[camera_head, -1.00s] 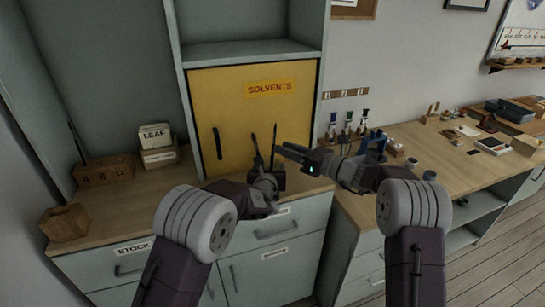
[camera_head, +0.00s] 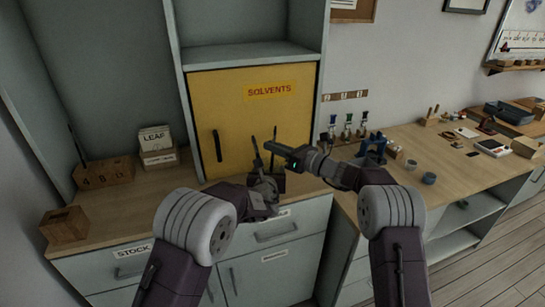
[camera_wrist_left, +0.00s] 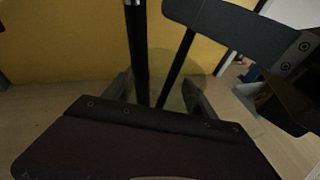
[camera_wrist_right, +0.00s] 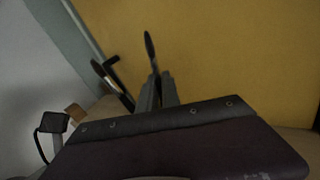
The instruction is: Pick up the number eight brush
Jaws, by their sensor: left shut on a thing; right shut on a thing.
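My left gripper (camera_head: 264,184) is low at the front of the solvents cabinet, shut around a translucent greenish vessel (camera_wrist_left: 190,92), partly hidden by its fingers. A dark upright stick (camera_wrist_left: 138,50) rises there; whether it stands inside the vessel is unclear. My right gripper (camera_head: 270,147) is just above, pointing left, shut on a thin dark brush (camera_wrist_right: 150,46). In the left wrist view that brush (camera_wrist_left: 178,65) slants down toward the vessel. Its number cannot be read. A wooden block marked 4, 8, 12 (camera_head: 104,173) stands at the left with one dark brush (camera_head: 75,143) in it.
The yellow solvents door (camera_head: 240,115) is close behind both grippers. An open wooden box (camera_head: 65,225) and a leaf box (camera_head: 155,138) stand on the left counter (camera_head: 120,215). Small coloured-top bottles (camera_head: 348,128) and a blue device (camera_head: 374,144) stand on the right bench.

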